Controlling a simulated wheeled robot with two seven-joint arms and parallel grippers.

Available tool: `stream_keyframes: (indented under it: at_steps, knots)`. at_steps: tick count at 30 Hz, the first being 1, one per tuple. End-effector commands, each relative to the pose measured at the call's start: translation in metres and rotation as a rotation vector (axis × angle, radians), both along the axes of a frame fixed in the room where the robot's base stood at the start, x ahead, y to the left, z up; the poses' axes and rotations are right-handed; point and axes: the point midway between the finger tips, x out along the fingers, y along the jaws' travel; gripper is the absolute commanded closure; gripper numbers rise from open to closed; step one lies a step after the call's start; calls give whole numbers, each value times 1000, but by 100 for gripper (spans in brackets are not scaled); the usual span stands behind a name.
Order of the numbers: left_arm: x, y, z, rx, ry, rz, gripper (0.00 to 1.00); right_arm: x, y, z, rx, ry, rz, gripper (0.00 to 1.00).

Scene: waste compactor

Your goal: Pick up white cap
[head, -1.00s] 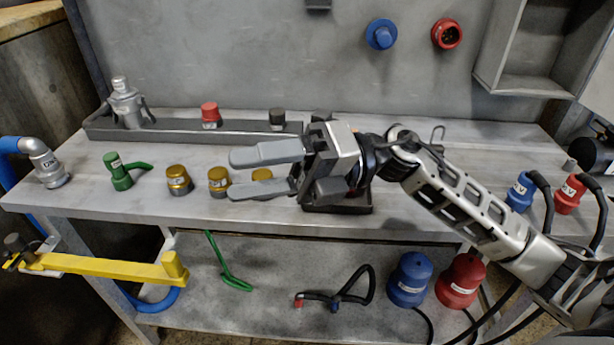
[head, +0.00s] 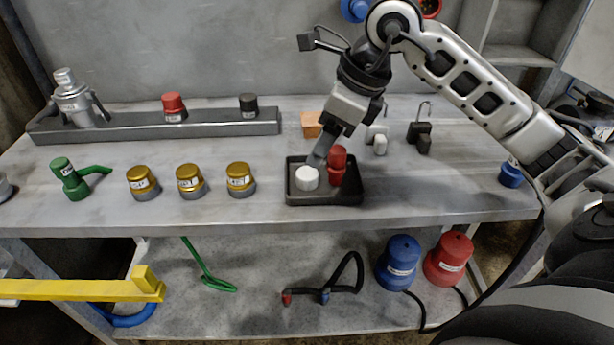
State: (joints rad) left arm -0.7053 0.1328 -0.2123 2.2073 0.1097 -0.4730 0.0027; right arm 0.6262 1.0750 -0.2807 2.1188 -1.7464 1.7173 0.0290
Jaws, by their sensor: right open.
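The white cap (head: 307,179) sits in the left part of a small black tray (head: 325,199) on the workbench. A red part (head: 337,167) stands beside it in the same tray, to its right. My right gripper (head: 317,160) points down over the tray from above. It is open, with a grey finger just behind and above the white cap. The other finger is hard to make out. I cannot tell whether the finger touches the cap. My left gripper is not in view.
Several gold-topped caps (head: 190,181) and a green part (head: 69,178) stand left of the tray. A long grey tray (head: 200,130) lies behind them. An orange block (head: 312,124) and padlock-like pieces (head: 420,137) are behind and right.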

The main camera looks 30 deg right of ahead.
Motion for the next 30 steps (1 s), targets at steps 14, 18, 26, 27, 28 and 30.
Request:
stream_keyframes:
  at_steps: [14, 18, 26, 27, 28, 30]
  knots:
    - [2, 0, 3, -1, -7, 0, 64, 11, 16, -50, 4, 3, 0, 40]
    - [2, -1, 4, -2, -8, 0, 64, 14, 19, -60, 1, 1, 1, 40]
    - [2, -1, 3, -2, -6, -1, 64, 15, 19, -61, 1, 0, 0, 46]
    - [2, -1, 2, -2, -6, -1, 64, 15, 19, -61, 1, 1, 0, 57]
    - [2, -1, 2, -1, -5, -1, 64, 15, 19, -61, 1, -1, 0, 65]
    - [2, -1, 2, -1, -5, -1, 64, 15, 19, -61, 1, -1, 0, 85]
